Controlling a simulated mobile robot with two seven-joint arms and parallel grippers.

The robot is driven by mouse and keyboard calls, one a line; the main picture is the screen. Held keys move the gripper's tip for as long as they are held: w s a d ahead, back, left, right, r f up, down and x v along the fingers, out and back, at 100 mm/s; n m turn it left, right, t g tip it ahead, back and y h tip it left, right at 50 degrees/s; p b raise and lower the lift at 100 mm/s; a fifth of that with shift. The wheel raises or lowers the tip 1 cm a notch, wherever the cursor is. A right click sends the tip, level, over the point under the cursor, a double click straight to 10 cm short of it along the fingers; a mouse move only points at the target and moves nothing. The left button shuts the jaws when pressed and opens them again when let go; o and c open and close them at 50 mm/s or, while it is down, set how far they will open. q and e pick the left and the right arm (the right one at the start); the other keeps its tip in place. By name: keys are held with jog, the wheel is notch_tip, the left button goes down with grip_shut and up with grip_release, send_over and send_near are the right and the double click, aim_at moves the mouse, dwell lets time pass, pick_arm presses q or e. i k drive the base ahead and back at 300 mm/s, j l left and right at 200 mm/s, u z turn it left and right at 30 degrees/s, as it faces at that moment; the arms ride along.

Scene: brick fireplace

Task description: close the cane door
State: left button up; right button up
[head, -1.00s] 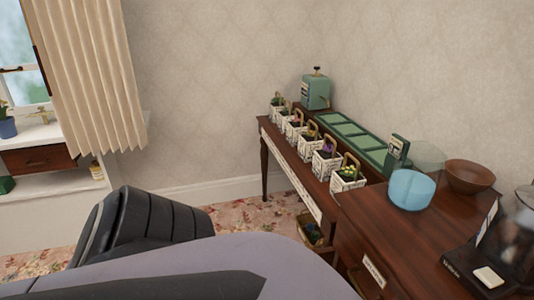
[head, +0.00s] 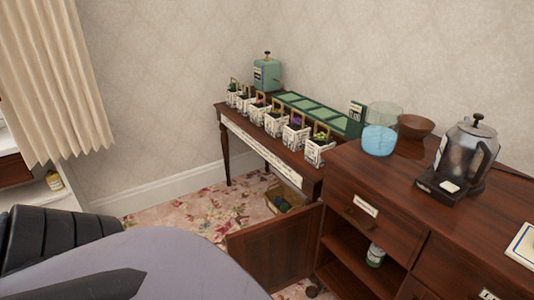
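A brown wooden door (head: 275,250) stands open at the left front of the dark wooden sideboard (head: 345,160). It sticks out to the left from the left edge of an open compartment (head: 350,250), under a labelled drawer (head: 368,208). I cannot make out cane on its visible face. Neither of my grippers is in view.
A small jar (head: 376,255) stands inside the compartment. Several plant baskets (head: 296,135) line the narrow table (head: 290,163). Floral carpet (head: 205,213) lies clear left of the door.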

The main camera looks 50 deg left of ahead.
aim_at(279, 253)
jog(key=k+z, duration=0.15)
jog(key=z, duration=0.3)
jog(key=k+z, duration=0.15)
jog(key=z, duration=0.3)
jog(key=k+j+z, duration=0.1)
jog(key=j, duration=0.2)
jog(key=j+z, duration=0.15)
jog(key=k+j, duration=0.15)
jog(key=j, duration=0.3)
jog(key=k+j, duration=0.15)
jog(key=j, duration=0.35)
jog(key=k+j, duration=0.2)
jog(key=j, duration=0.25)
jog(key=k+j, duration=0.15)
jog(key=j, duration=0.3)
jog(key=k+j, duration=0.15)
jog(key=j, duration=0.35)
jog(key=k+j, duration=0.15)
jog(key=j, duration=0.3)
jog(key=k+j, duration=0.2)
jog(key=j, duration=0.3)
jog(key=k+j, duration=0.15)
jog(key=j, duration=0.3)
jog(key=l+z, duration=0.4)
